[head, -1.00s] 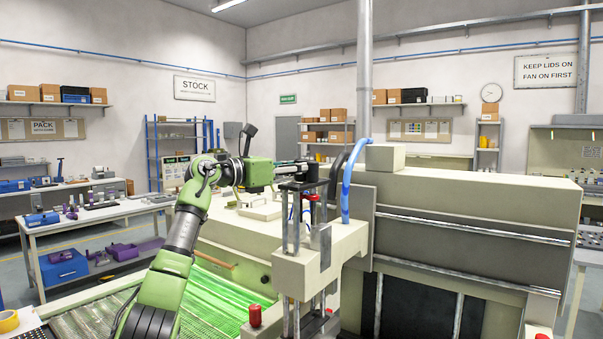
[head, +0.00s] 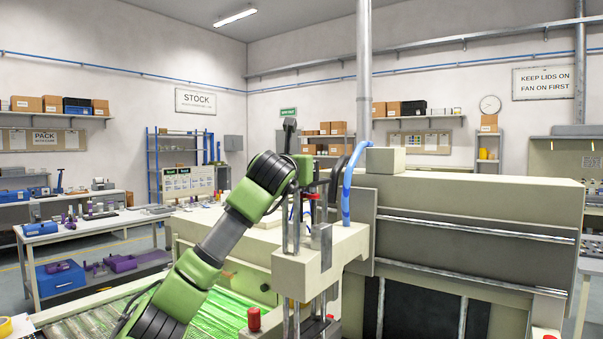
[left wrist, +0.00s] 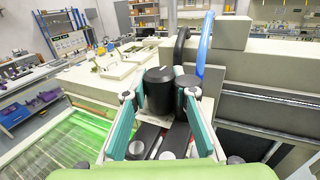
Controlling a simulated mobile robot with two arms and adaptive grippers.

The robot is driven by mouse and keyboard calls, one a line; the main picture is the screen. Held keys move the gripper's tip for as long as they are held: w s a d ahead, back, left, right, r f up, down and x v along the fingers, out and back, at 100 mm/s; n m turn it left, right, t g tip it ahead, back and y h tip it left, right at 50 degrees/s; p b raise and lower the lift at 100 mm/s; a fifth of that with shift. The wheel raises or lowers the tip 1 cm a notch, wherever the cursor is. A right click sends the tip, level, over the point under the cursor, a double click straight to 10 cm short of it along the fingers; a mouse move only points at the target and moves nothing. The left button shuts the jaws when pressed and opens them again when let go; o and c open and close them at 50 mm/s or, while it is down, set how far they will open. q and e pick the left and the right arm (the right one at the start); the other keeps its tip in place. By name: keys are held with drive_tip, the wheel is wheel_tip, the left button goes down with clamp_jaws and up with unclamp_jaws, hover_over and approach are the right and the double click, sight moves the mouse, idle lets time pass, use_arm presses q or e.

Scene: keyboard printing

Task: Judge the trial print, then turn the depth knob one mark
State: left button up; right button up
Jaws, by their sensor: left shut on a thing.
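My left gripper (left wrist: 163,98) shows in the left wrist view, its two teal fingers closed around a black round knob (left wrist: 157,86) on top of the machine's head. A smaller black cylinder (left wrist: 187,84) stands close beside it at the right finger. In the head view my left arm reaches up from the lower left to the top of the cream print head (head: 300,266), and its bent wrist hides the fingers and the knob. The knob's marks are too small to read. I cannot make out a trial print. My right gripper is not in view.
A large cream machine housing (head: 470,205) fills the right. A blue hose (head: 347,190) and a black hose rise beside the print head. A green-lit bed (head: 225,312) lies lower left, with a red-capped post (head: 254,320) near it. A side table (head: 85,232) stands at left.

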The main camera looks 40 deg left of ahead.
use_arm(q)
drive_tip(key=shift+f+n+g+y+b, duration=0.15)
drive_tip(key=shift+n+g+y+b, duration=0.6)
drive_tip(key=shift+y+b, duration=0.2)
drive_tip(key=o, duration=1.1)
drive_tip(key=v, duration=1.2)
drive_tip(key=shift+d, duration=0.1)
